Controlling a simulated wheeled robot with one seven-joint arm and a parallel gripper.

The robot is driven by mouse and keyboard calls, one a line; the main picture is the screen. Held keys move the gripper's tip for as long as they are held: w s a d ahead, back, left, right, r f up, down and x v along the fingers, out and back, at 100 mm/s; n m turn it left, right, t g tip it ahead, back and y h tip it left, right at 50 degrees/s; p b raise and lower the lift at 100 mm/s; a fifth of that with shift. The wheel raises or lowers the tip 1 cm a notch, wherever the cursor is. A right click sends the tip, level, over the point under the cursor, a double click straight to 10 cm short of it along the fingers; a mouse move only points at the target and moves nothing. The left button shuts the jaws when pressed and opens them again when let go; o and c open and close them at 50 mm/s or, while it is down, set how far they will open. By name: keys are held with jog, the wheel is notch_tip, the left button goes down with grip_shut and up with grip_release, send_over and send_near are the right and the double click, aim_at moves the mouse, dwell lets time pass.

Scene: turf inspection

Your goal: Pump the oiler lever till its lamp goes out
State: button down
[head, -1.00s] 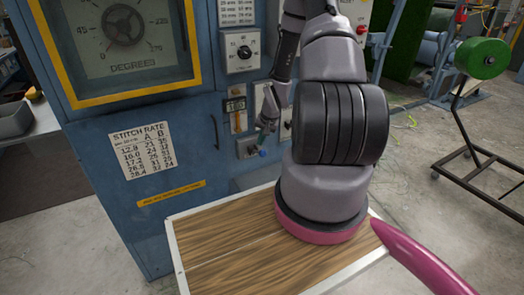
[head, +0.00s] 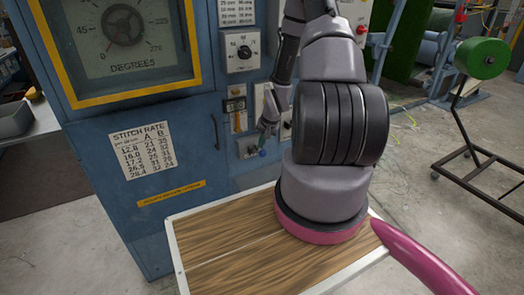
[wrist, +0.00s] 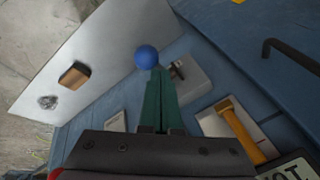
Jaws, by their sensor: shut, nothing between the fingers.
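The blue ball knob (head: 263,153) of the oiler lever stands out from a small grey box low on the blue machine front. In the wrist view the knob (wrist: 146,57) is just beyond my fingertips, and a dark metal stub (wrist: 178,70) shows on the grey box (wrist: 190,82). My gripper (wrist: 157,76) is shut and empty, its green fingers together. Its tips are very close to the knob; I cannot tell whether they touch. In the head view my gripper (head: 264,141) is at the knob. I cannot make out which part is the lamp or whether it is lit.
An amber tube (wrist: 242,130) on a pale plate is beside the grey box. A dark handle (wrist: 290,55) juts from the machine. A wood-topped surface (head: 215,250) lies below.

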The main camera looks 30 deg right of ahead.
notch_tip(320, 180, down, 6)
jog(key=s, duration=0.2)
jog(key=shift+s, duration=0.4)
dwell(4.4)
jog(key=shift+w+r, duration=0.1)
jog(key=shift+r, duration=0.1)
dwell(0.3)
jog(key=shift+w+r, duration=0.55)
jog(key=shift+r, duration=0.55)
jog(key=shift+w+r, duration=0.5)
jog(key=shift+r, duration=0.65)
jog(key=shift+w+r, duration=0.55)
jog(key=shift+r, duration=0.55)
jog(key=shift+r, duration=0.1)
jog(key=shift+w+r, duration=0.35)
jog(key=shift+r, duration=0.35)
jog(key=shift+w+r, duration=0.35)
jog(key=shift+r, duration=0.4)
jog(key=shift+w+r, duration=0.35)
jog(key=shift+r, duration=0.35)
